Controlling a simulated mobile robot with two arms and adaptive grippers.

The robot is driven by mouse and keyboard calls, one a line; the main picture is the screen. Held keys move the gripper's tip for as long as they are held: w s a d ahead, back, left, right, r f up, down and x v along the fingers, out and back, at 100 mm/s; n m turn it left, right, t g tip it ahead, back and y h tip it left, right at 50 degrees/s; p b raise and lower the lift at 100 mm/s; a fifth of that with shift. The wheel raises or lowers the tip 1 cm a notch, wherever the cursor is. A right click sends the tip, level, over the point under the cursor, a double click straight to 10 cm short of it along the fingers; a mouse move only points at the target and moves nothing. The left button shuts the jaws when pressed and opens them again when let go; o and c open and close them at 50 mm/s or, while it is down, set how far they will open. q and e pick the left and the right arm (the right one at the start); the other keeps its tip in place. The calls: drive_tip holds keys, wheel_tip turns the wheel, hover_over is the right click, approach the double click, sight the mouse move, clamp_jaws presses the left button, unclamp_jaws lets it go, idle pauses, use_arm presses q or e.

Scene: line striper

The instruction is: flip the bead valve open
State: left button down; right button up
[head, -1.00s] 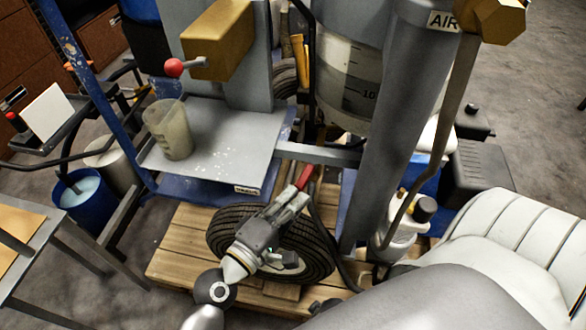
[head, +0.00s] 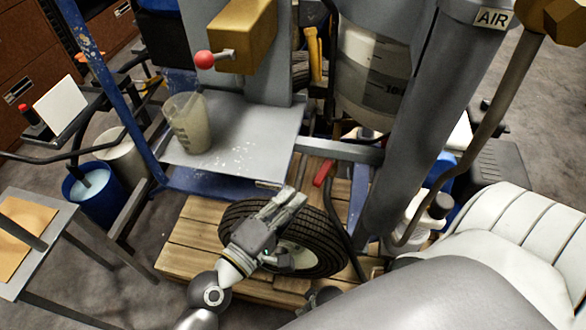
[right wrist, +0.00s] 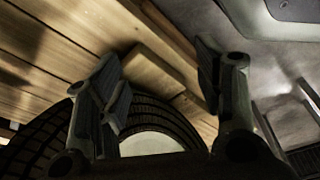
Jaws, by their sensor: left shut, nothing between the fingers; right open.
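A short red lever handle (head: 322,173) shows in the head view beside a dark hose, above the tyre. A red ball knob (head: 204,59) sits on a small lever at a brass-coloured block (head: 243,35). I cannot tell which of the two is the bead valve. My left gripper (head: 294,198) is shut and empty over the tyre, just below and left of the red handle, with a small gap. My right gripper (right wrist: 158,62) is open and empty in the right wrist view, with tyre and planks beyond it.
A measuring cup (head: 188,122) stands on a grey plate (head: 240,130) with white specks. A tyre (head: 325,252) lies on a wooden pallet (head: 190,240). A thick grey column (head: 425,120) and a pale ribbed seat (head: 500,235) crowd the right. Blue frame posts stand left.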

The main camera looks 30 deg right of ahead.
use_arm(q)
drive_tip(key=s+a, duration=0.4)
drive_tip(key=s, duration=0.1)
drive_tip(key=shift+s+a, duration=0.15)
drive_tip(key=shift+s, duration=0.05)
use_arm(e)
drive_tip(key=shift+s+d+f, duration=0.25)
drive_tip(key=shift+s+f, duration=0.05)
drive_tip(key=shift+s, duration=0.2)
drive_tip(key=shift+s+d+f, duration=0.25)
drive_tip(key=shift+s+f, duration=0.05)
drive_tip(key=shift+s, duration=0.15)
drive_tip(key=shift+s, duration=0.15)
